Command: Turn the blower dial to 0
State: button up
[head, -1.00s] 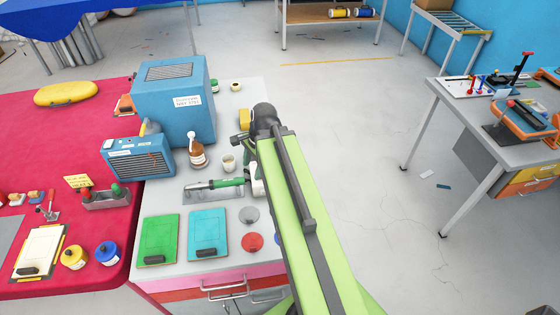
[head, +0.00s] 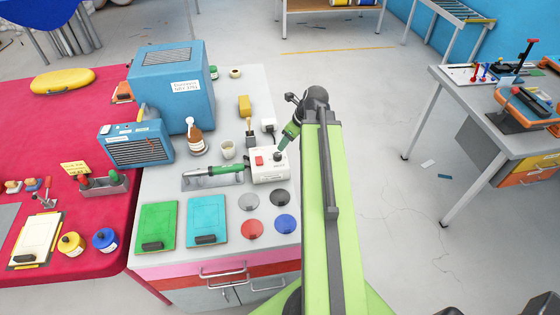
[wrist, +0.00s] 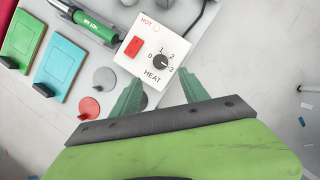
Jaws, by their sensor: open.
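The white control box (head: 270,166) stands at the right edge of the grey bench top, with a red switch and a dark dial (head: 278,156). In the wrist view the box (wrist: 150,35) reads HEAT, and its round black dial (wrist: 160,60) is ringed by the marks 0, 1, 2 and 3. The dial's pointer seems to be toward 3, but is too small to be sure. My gripper (wrist: 163,92) is open and empty, its two green fingers apart just below the dial in the picture. In the head view my gripper (head: 286,142) is over the box's upper right side.
A green-handled hot tool (head: 212,171) lies left of the box. Coloured discs (head: 251,226) and two boards (head: 207,221) lie in front.

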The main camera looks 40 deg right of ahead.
aim_at(278, 155)
jog(key=b+x, duration=0.8)
jog(key=x, duration=0.2)
jog(key=shift+f, duration=0.15)
grip_shut()
jog(key=shift+d, duration=0.1)
